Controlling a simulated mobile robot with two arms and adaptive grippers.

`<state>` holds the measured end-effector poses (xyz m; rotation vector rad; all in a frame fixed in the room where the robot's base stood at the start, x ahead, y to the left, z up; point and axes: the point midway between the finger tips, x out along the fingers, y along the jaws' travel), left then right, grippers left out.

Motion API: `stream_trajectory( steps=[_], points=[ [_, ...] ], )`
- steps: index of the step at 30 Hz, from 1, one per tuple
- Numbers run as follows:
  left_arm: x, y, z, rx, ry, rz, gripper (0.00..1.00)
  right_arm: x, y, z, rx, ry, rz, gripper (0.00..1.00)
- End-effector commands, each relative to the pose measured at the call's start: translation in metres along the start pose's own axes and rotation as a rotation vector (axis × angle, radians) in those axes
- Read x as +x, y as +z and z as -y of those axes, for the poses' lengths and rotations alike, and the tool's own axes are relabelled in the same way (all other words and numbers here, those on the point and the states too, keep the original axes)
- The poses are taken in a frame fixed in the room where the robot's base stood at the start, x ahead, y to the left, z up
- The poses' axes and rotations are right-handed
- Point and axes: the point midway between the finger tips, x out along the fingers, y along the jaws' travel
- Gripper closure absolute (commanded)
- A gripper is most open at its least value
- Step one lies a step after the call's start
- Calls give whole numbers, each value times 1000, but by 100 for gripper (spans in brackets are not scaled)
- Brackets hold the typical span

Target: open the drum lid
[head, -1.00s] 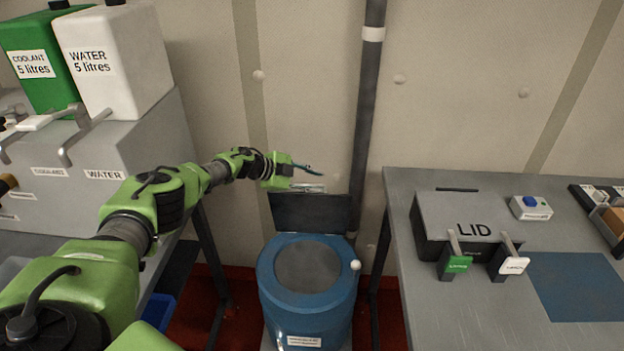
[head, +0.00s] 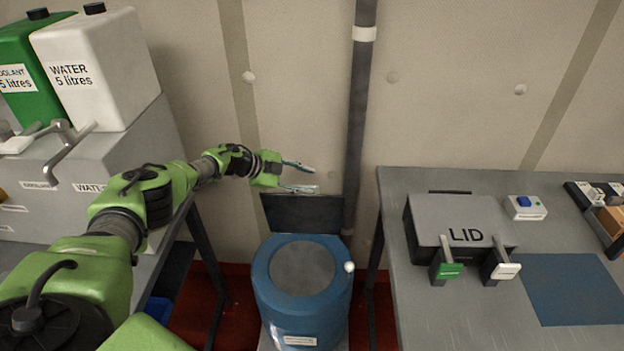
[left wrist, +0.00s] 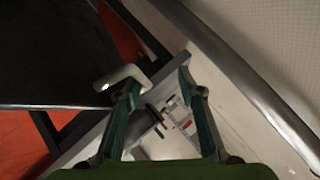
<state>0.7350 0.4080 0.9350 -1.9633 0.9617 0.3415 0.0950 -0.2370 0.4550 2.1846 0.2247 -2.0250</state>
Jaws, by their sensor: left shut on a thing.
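A grey round top face (head: 302,268) shows inside the blue rim. My left gripper (head: 312,179) is above the lid's upper edge, shut on the lid handle, with its teal fingers visibly apart. The pale metal handle (left wrist: 122,77) shows at one fingertip in the left wrist view; its exact contact is hard to see. The dark lid (left wrist: 45,55) fills that view's upper left. My right gripper is not in view.
A grey bench (head: 450,320) at right holds a box marked LID (head: 465,215), with green and white levers, and a blue-button box (head: 525,207). A dark pipe (head: 357,130) runs up the wall behind the drum. White and green tanks stand at left.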

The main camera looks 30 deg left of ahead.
Motion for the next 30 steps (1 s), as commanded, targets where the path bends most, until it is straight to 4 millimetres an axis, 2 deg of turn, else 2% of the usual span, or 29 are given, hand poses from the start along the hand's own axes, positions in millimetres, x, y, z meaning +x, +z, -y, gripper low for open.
stream_trajectory(
  steps=[1,8,10,14,21,30],
  points=[
    [-31,15,36,-7,-67,38,82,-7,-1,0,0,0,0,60],
    [-46,15,42,-7,-68,37,81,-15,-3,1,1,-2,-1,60],
    [-50,16,44,-8,-67,38,86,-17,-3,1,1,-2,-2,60],
    [-57,16,43,-7,-60,35,86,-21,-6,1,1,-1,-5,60],
    [-69,16,45,-7,-51,31,86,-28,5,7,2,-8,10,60],
    [-88,18,51,-7,-48,31,86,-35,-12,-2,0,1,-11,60]
  ],
)
